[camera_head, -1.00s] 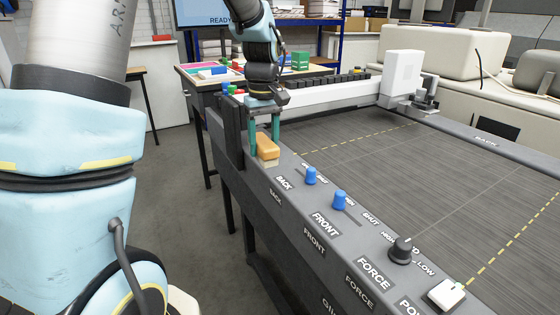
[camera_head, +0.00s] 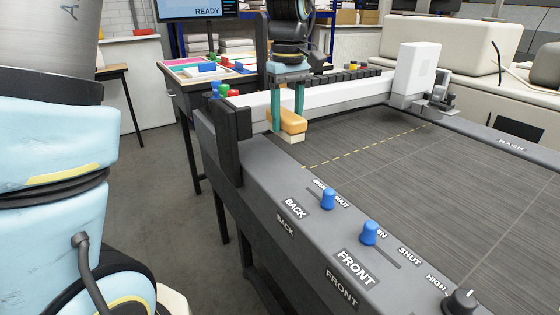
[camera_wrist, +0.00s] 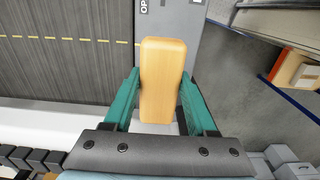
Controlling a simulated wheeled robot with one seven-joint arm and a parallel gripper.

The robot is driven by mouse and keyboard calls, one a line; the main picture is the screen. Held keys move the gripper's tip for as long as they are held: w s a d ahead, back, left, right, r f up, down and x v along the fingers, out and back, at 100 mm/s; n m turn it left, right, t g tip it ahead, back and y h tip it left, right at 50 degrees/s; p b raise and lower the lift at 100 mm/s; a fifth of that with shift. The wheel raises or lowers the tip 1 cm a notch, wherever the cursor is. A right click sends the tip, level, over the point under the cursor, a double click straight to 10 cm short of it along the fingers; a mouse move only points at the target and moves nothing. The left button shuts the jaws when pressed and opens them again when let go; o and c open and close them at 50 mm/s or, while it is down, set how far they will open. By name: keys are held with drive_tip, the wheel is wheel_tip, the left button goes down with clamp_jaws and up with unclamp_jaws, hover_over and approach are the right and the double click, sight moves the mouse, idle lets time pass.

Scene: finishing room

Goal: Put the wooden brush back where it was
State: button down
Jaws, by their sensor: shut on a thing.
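The wooden brush (camera_head: 289,121) has an orange-brown wooden back and a pale underside. My gripper (camera_head: 287,108), with two green fingers, is shut on it. In the wrist view the brush (camera_wrist: 162,75) sits lengthwise between the fingers. The wrist view shows it over the grey rail beside the bed. I cannot tell whether its underside touches the surface.
Blue sliders (camera_head: 328,198) and a black knob (camera_head: 461,301) stand on the labelled front rail (camera_head: 250,185). A dark upright block (camera_head: 228,140) is left of the brush. A white gantry (camera_head: 345,95) lies behind it. A table (camera_head: 185,72) with coloured blocks stands further back.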

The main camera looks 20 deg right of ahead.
wheel_tip(320, 180, down, 10)
drive_tip(key=shift+w+r+p, duration=0.1)
drive_tip(key=shift+r+p, duration=0.05)
drive_tip(key=shift+p, duration=0.8)
drive_tip(key=shift+f, duration=0.2)
drive_tip(key=shift+c, duration=1)
unclamp_jaws()
drive_tip(key=shift+r, duration=0.1)
